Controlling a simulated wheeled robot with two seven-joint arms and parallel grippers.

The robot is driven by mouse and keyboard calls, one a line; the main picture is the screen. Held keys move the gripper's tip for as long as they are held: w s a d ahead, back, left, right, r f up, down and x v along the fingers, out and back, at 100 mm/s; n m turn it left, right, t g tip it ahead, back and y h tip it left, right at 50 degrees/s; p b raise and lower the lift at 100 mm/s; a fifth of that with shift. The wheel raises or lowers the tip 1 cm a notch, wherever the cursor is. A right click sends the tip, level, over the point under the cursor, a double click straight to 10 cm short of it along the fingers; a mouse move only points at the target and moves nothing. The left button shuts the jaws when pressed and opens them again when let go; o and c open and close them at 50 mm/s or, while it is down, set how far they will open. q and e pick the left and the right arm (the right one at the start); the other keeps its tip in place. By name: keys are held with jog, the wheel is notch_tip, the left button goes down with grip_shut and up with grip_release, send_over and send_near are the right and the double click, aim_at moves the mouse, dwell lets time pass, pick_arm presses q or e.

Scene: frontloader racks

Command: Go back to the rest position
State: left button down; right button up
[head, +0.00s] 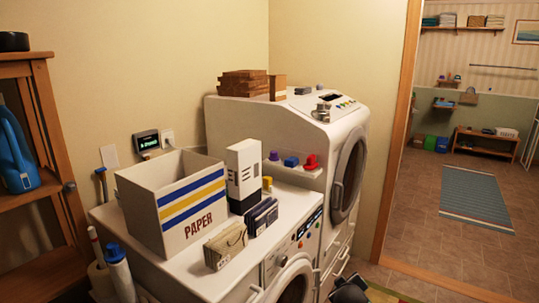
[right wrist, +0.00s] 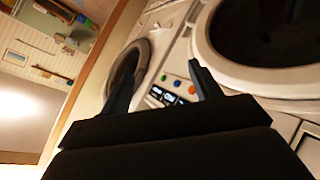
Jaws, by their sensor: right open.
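My right gripper (head: 350,289) shows at the bottom edge of the head view, low in front of the white washing machines. In the right wrist view its two dark fingers (right wrist: 165,56) stand apart with nothing between them. The jaws are open and empty. Beyond the fingers are a round machine door and a panel with coloured buttons. I cannot tell the exact gap to the machine front. My left gripper is not in view.
The front machine (head: 208,285) carries a white PAPER box (head: 190,224), an upright carton (head: 244,168) and small bundles. The rear machine (head: 240,122) holds brown stacks (head: 244,84). A wooden shelf (head: 62,165) stands left. Open floor (head: 420,232) lies through the doorway at right.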

jog(key=s+a+f+m+g+y, duration=0.1)
jog(key=s+a+f+g, duration=0.2)
jog(key=s+f, duration=0.5)
jog(key=s+a+f+m+g+y, duration=0.1)
jog(key=s+f, duration=0.7)
jog(key=s, duration=1.3)
jog(key=s+a+f+m+g+y, duration=0.2)
jog(key=s+a+f+g, duration=0.2)
jog(key=s+f, duration=0.4)
jog(key=s+g, duration=0.1)
jog(key=s, duration=0.6)
jog(key=shift+s+a+f+g, duration=0.15)
jog(key=shift+a+f+g, duration=0.15)
jog(key=shift+a+f, duration=0.1)
jog(key=shift+r, duration=0.1)
